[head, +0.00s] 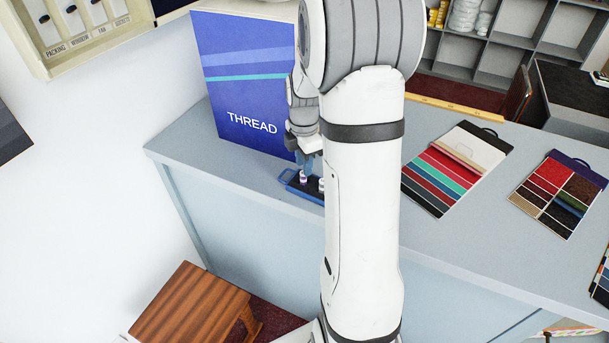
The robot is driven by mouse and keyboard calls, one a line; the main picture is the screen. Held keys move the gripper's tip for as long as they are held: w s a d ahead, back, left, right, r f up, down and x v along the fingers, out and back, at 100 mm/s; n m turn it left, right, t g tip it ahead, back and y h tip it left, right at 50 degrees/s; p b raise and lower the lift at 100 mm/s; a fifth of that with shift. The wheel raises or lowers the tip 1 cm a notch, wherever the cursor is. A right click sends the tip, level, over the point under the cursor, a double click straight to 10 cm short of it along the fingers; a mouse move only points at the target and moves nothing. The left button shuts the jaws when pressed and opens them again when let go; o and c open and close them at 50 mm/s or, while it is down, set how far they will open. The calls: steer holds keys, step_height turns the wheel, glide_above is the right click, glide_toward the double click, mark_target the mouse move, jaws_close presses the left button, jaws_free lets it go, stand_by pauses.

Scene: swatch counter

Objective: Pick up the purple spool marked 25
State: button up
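A small blue tray (291,184) lies on the counter in front of the blue THREAD box. A small white and purple spool (304,177) stands in it, and part of another pale spool (321,184) shows beside my arm. The number 25 is too small to read on either. My gripper (306,165) points down over the tray, with its fingertips at the top of the left spool. I cannot tell whether the fingers are apart, touching it or closed on it. My arm hides the right part of the tray.
The blue THREAD box (242,85) stands right behind the tray. The grey counter (470,225) has swatch cards (458,166) and (562,193) to the right, with bare surface between. A wooden stool (190,300) stands on the floor in front.

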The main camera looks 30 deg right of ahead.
mark_target(303, 179)
step_height(303, 179, down, 4)
steer(key=shift+w+a+f+p, duration=0.1)
steer(key=shift+f+p, duration=0.05)
steer(key=shift+p, duration=0.4)
steer(key=shift+c, duration=0.2)
jaws_close()
